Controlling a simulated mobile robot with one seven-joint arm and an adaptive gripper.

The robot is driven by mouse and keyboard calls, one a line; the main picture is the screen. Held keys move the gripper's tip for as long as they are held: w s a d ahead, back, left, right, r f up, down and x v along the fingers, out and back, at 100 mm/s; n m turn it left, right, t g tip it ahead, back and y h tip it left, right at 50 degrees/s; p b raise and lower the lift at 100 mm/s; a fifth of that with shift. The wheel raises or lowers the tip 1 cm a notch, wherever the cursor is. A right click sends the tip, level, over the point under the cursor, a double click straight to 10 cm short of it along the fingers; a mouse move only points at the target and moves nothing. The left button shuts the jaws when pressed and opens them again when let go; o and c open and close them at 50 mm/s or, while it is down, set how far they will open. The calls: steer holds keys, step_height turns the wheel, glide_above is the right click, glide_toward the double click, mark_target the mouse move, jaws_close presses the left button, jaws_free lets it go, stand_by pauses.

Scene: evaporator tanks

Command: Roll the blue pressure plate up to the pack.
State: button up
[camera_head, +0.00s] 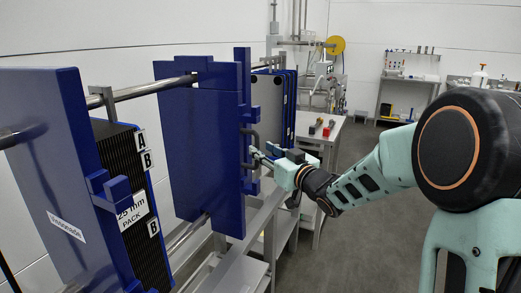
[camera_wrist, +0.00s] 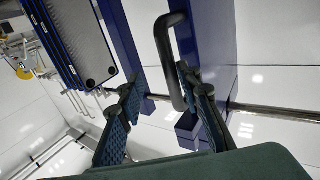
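The blue pressure plate (camera_head: 200,140) hangs upright on the metal rails in the middle of the head view. A dark handle (camera_head: 252,138) stands on its right edge. The pack (camera_head: 130,205), dark and ribbed with a "PACK" label, is to its left, with a clear gap between them. My gripper (camera_head: 262,157) is at the handle. In the wrist view my gripper (camera_wrist: 159,78) is open, fingers apart. The handle (camera_wrist: 170,60) shows between the fingers, close to the right one; I cannot tell whether they touch. The plate (camera_wrist: 208,50) lies behind it.
Another blue plate (camera_head: 50,160) with a white label stands left of the pack. Several blue-edged plates (camera_head: 275,105) hang behind the pressure plate on the right. Upper rail (camera_head: 150,90) spans the gap. A bench (camera_head: 325,130) with small items stands beyond; grey floor is clear at right.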

steer(key=v, duration=0.9)
steer(key=shift+s+d+p, duration=0.25)
steer(key=shift+d+p, duration=0.1)
stand_by(0.3)
steer(key=shift+a+r+p, duration=0.1)
steer(key=shift+p, duration=0.2)
steer(key=shift+c, duration=0.2)
